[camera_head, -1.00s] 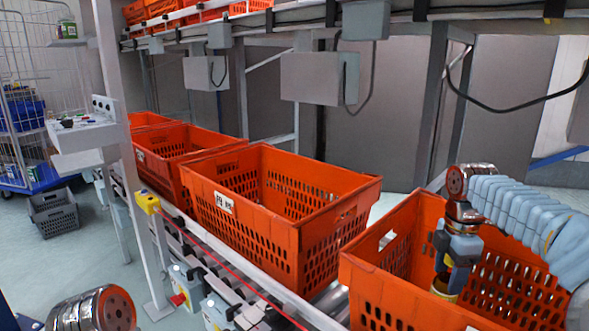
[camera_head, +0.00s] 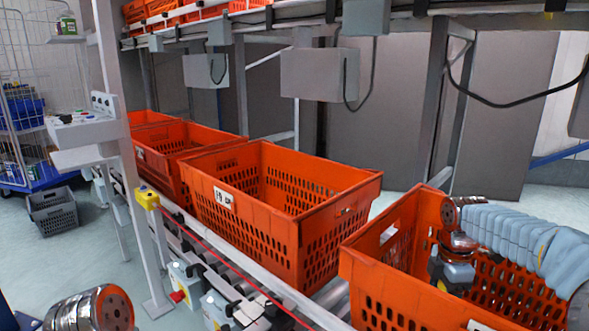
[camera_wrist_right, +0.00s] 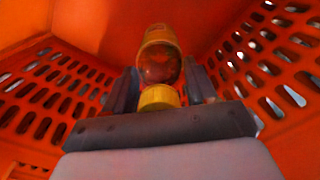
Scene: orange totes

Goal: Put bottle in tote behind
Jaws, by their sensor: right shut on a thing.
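The bottle (camera_wrist_right: 160,68) shows in the right wrist view, with a yellow cap end near the palm and an amber-brown body. My right gripper (camera_wrist_right: 162,85) has its two dark fingers on either side of it and is shut on it. In the head view my right gripper (camera_head: 452,274) is down inside the nearest orange tote (camera_head: 385,292), its fingertips and most of the bottle hidden by the tote wall. Behind that tote, up and left, stands another orange tote (camera_head: 245,227), whose visible inside looks empty. My left gripper is out of view.
Further orange totes (camera_head: 160,160) stand in line on the roller conveyor (camera_head: 215,250). A yellow-topped post (camera_head: 147,198) stands beside it. Grey boxes (camera_head: 318,74) hang from the rack above. The tote's perforated walls surround my right gripper.

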